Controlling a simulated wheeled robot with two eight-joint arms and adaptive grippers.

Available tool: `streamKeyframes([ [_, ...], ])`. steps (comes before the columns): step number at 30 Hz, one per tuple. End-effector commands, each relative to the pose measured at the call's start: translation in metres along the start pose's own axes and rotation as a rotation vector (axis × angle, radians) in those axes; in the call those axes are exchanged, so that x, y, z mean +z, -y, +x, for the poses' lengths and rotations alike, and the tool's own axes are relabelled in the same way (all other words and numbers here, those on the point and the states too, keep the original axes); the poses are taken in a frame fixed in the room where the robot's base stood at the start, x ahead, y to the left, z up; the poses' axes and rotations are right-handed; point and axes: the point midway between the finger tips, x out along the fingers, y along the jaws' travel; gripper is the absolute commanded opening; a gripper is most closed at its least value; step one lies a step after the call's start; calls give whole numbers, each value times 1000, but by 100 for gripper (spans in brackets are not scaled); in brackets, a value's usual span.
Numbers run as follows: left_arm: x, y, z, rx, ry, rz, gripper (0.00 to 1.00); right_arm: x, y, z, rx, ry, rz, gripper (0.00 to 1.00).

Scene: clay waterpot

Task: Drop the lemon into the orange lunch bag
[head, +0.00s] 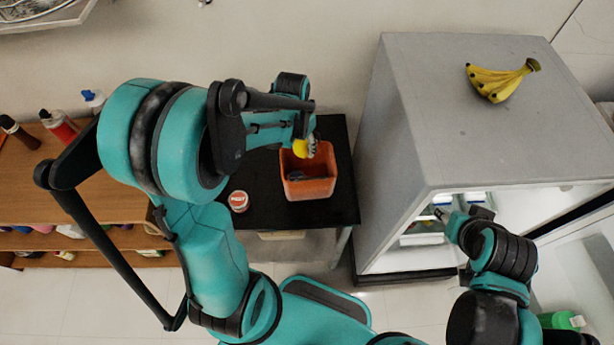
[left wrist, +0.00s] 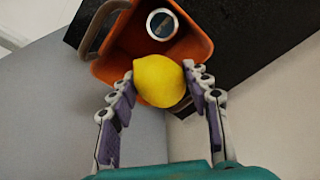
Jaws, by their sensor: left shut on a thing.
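The yellow lemon (left wrist: 159,80) is held between the fingers of my left gripper (left wrist: 160,85) in the left wrist view. In the head view the lemon (head: 300,148) shows beside the left gripper (head: 311,146), over the back part of the orange lunch bag (head: 318,188). The bag is open at the top and stands on a black table. In the left wrist view the bag (left wrist: 205,48) lies behind the lemon, with a round silver-rimmed item (left wrist: 162,24) inside. My right gripper (head: 445,214) is near the open front of the grey fridge; its fingers are too small to judge.
The black table (head: 268,175) also bears a small red-and-white tub (head: 238,201) left of the bag. A grey fridge (head: 420,110) stands close on the right, with bananas (head: 502,80) on top. A wooden shelf (head: 30,180) with bottles is at left.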

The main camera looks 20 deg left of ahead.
Motion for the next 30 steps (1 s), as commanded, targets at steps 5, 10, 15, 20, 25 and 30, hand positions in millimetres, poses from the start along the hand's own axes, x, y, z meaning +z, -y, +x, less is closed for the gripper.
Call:
streamKeyframes([
  [5,2,0,15,0,0,0,18,7,0,10,0,0,0,40],
  [10,2,0,14,0,0,0,18,6,0,9,0,0,0,40],
  [15,2,0,14,0,0,0,71,6,0,8,0,0,0,40],
  [20,2,0,14,0,0,0,72,6,0,9,0,0,0,40],
  [25,2,0,13,0,0,0,72,6,0,9,0,0,0,40],
  [30,2,0,-5,0,0,0,72,6,0,9,0,0,0,40],
])
